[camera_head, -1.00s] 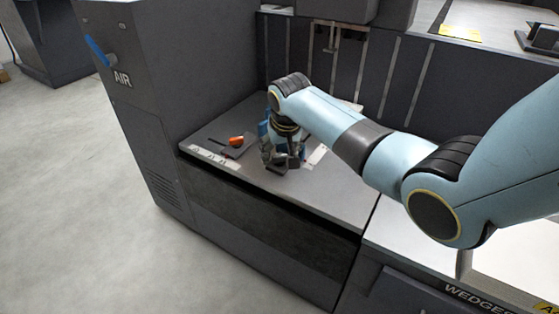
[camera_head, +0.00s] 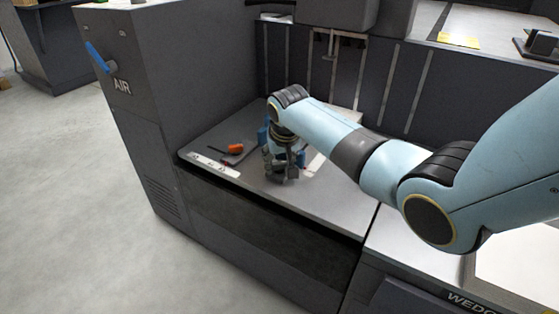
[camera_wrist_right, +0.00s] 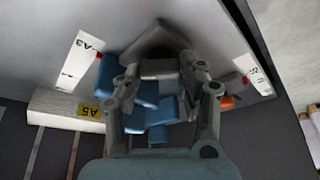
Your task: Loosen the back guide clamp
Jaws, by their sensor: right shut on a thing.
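My right gripper (camera_head: 282,176) points down at the grey tray surface in the head view. In the wrist view its fingers (camera_wrist_right: 161,72) are closed around a small grey piece (camera_wrist_right: 158,68), taken to be the back guide clamp; the fingers hide most of it. Blue guide parts (camera_wrist_right: 145,95) lie beside and below the fingers there, and blue shows beside the gripper in the head view (camera_head: 263,137). An orange handle (camera_head: 235,149) on a dark guide sits left of the gripper, apart from it; it shows partly behind a finger in the wrist view (camera_wrist_right: 227,101). My left gripper is out of view.
A dark cabinet marked AIR (camera_head: 120,88) with a blue lever (camera_head: 97,56) stands left of the tray (camera_head: 325,205). White scale strips (camera_wrist_right: 80,60) lie on the tray, one with a yellow A5 label (camera_wrist_right: 88,112). A dark slotted wall (camera_head: 385,80) rises behind.

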